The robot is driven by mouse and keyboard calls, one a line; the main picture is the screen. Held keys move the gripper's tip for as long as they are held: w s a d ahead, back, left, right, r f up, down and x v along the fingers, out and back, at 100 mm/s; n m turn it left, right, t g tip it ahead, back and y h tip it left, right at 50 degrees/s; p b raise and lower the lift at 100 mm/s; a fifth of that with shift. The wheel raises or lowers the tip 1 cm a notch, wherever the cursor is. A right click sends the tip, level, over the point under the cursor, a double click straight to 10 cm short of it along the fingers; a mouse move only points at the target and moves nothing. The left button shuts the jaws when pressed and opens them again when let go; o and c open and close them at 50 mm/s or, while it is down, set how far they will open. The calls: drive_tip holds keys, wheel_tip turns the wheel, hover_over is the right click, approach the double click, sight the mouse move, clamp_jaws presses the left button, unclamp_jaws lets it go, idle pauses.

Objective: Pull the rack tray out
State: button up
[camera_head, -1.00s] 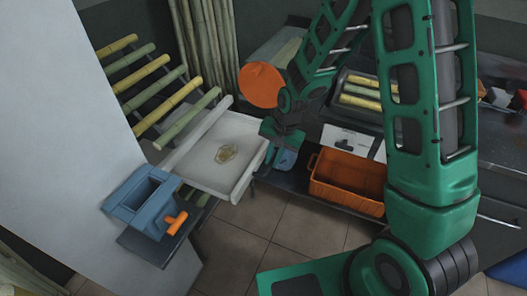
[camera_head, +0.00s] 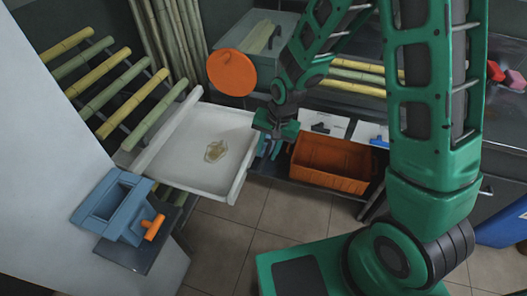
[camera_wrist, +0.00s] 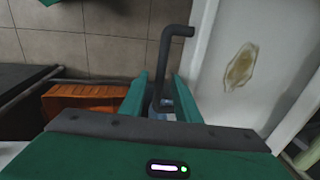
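The rack tray (camera_head: 190,177) is a shallow white tray with raised edges and a yellowish stain on its floor. It sits beside the slanted cane rack in the head view. Its edge and stain also show at the right of the wrist view (camera_wrist: 215,95). A dark bent bar handle (camera_wrist: 165,75) stands beside the tray's edge. My gripper (camera_head: 276,128) is at the tray's right end. In the wrist view my gripper's two green fingers (camera_wrist: 158,100) are apart, with the bar between them and a gap showing. Whether a finger touches the bar cannot be told.
An orange crate (camera_head: 330,163) stands on the low shelf right of my gripper. A blue box with an orange handle (camera_head: 118,205) is at the lower left. The rack (camera_head: 125,90) holds several canes. An orange disc (camera_head: 231,73) is behind the gripper. Tiled floor in front is clear.

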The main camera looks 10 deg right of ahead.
drive_tip(key=shift+s+a, duration=0.2)
drive_tip(key=shift+s, duration=0.05)
wheel_tip(320, 180, up, 10)
drive_tip(key=d, duration=0.2)
drive_tip(key=shift+s+r, duration=0.2)
drive_tip(key=shift+s, duration=0.25)
idle(0.3)
drive_tip(key=s+d+r+h, duration=0.1)
drive_tip(key=s+d+r, duration=0.2)
drive_tip(key=s+d, duration=0.3)
drive_tip(key=s+d+r, duration=0.3)
drive_tip(key=d, duration=0.5)
drive_tip(key=s+d+r+h, duration=0.1)
drive_tip(key=s+d+r, duration=0.35)
drive_tip(key=d, duration=0.35)
drive_tip(key=s+d+g, duration=0.1)
drive_tip(key=s+d, duration=0.2)
drive_tip(key=s, duration=0.8)
drive_tip(key=shift+r, duration=0.45)
drive_tip(key=shift+d, duration=0.1)
